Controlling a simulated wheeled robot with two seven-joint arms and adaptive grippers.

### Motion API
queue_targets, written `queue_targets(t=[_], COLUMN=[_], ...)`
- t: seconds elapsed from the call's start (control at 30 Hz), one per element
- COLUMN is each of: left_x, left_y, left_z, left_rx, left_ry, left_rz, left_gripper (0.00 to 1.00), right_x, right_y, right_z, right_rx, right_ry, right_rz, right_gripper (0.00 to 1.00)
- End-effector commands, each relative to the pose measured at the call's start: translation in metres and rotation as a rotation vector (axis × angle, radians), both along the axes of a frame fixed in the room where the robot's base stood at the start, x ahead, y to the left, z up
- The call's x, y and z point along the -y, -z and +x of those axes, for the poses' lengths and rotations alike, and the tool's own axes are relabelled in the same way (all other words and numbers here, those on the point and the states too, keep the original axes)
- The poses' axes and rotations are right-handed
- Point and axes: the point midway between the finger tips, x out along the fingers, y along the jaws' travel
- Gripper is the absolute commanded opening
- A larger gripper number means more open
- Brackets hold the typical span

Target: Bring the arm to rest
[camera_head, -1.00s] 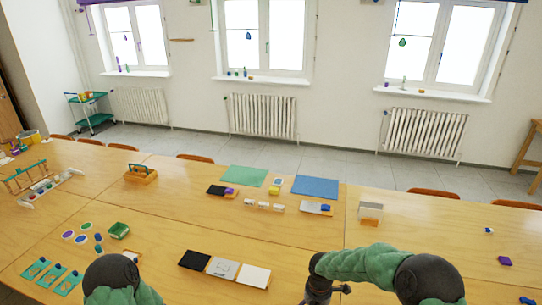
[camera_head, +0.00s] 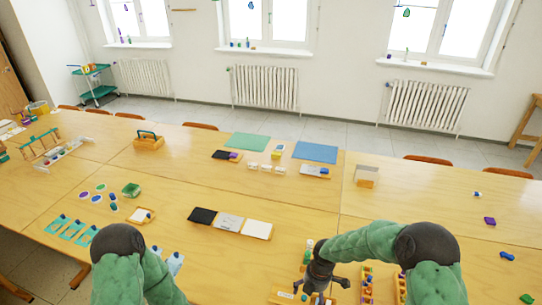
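My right arm comes in from the lower right in the head view, with a green sleeve and dark joints. My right gripper (camera_head: 322,284) points down over the front of the table (camera_head: 300,185), above a small wooden tray (camera_head: 284,296). Its fingers look spread, with nothing seen between them. Whether it touches the tray cannot be told. My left arm shows only as a green sleeve and dark joint at the lower left. My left gripper is outside the picture.
Black, grey and white panels (camera_head: 230,223) lie mid-table. Green (camera_head: 247,142) and blue (camera_head: 315,152) mats lie behind them. Narrow trays (camera_head: 367,285) lie beside the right gripper. The right half behind the arm is mostly clear.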

Motion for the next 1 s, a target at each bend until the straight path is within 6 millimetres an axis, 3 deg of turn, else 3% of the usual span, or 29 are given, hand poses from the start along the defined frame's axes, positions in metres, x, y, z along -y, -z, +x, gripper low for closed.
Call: queue_targets(t=[0.27,0.53,0.7,1.0], left_x=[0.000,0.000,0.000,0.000], left_y=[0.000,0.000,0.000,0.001], left_z=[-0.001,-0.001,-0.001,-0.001], left_rx=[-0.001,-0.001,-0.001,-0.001], left_ry=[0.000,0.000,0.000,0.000], left_rz=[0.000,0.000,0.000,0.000], left_gripper=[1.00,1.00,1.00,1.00], right_x=[-0.013,-0.026,-0.026,-0.020], right_y=[0.043,0.089,0.104,0.115], right_z=[-0.045,-0.122,-0.164,-0.220], right_rx=[-0.097,-0.292,-0.394,-0.494], right_ry=[0.423,1.202,1.651,2.216], right_rz=[0.094,0.166,0.154,0.090], right_gripper=[0.88,0.88,0.88,0.88])
